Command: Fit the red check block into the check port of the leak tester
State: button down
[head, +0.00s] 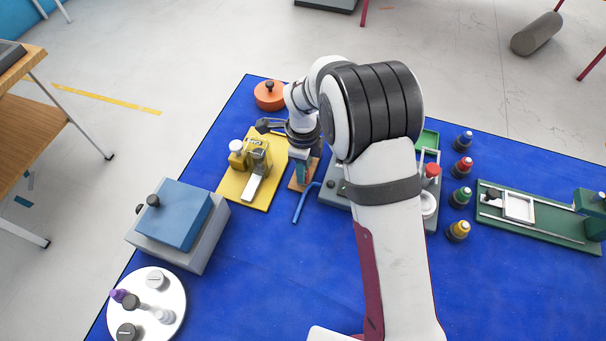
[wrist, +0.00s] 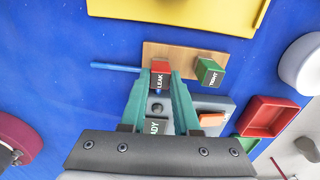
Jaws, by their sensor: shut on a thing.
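The red check block (wrist: 160,69), its side marked LEAK, is between the teal fingertips of my gripper (wrist: 162,80) in the wrist view. My gripper is shut on it. The block is over the left part of a small wooden board (wrist: 188,54); I cannot tell if it still touches the board. A green block (wrist: 209,71) marked TIGHT is to its right. The grey leak tester (wrist: 213,104) is partly hidden behind the fingers. In the head view my gripper (head: 300,178) is above the board (head: 294,187), and my arm covers much of the tester (head: 333,196). I cannot make out the check port.
A blue hose (head: 299,208) lies beside the board. A yellow fixture (head: 247,194) stands to the left, with a blue-topped box (head: 176,222) nearer. Several bottles (head: 461,196) and a green rail fixture (head: 540,224) are at right. The front blue mat (head: 270,290) is clear.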

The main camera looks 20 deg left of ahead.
dwell(0.4)
jog(key=r, duration=0.4)
jog(key=shift+d+r, duration=0.3)
jog(key=s+d+r, duration=0.1)
jog(key=d+r, duration=0.2)
jog(key=d, duration=0.7)
jog(key=s+d+r, duration=0.2)
jog(key=d+r, duration=0.1)
jog(key=d, duration=0.7)
jog(key=s+d+r, duration=0.1)
jog(key=d+r, duration=0.1)
jog(key=d, duration=0.8)
jog(key=w+a+f, duration=0.1)
jog(key=a+f, duration=0.2)
jog(key=w+a+f, duration=0.2)
jog(key=a+f, duration=0.1)
jog(key=f, duration=0.1)
jog(key=w+a+f, duration=0.1)
jog(key=a+f, duration=0.2)
jog(key=shift+w+a+f, duration=0.25)
jog(key=shift+w+a, duration=0.05)
jog(key=shift+w, duration=0.05)
jog(key=shift+f, duration=0.15)
jog(key=c, duration=0.7)
grip_release()
jog(key=shift+o, duration=0.2)
